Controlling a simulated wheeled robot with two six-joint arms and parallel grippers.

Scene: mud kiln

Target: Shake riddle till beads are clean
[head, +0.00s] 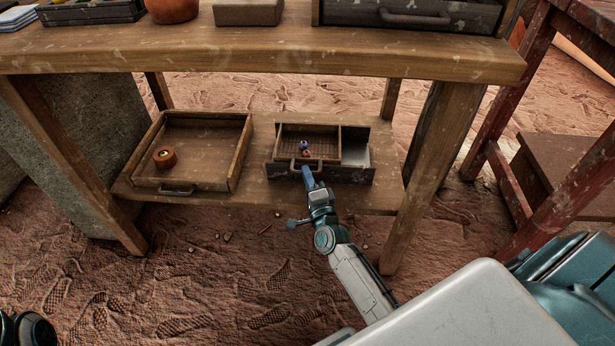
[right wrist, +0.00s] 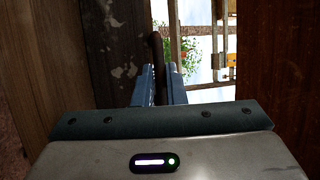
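A dark wooden box (head: 350,174) with a front handle (head: 296,164) stands on the low shelf at right. A brown riddle-like inner tray (head: 328,137) sits in its left part. A blue bead (head: 304,145) and a smaller reddish one (head: 307,153) lie in the inner tray; I cannot tell how clean they are. My right gripper (head: 308,174) is at the box's front. In the right wrist view, its two blue fingers (right wrist: 161,84) are close on either side of the dark curved handle (right wrist: 157,48) and appear shut on it.
A shallow wooden tray (head: 228,183) with a small clay pot (head: 165,157) stands left on the low shelf (head: 257,190). The tabletop (head: 270,58) hangs above, with table legs (head: 425,180) at the sides. A red wooden stand (head: 510,185) is at right.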

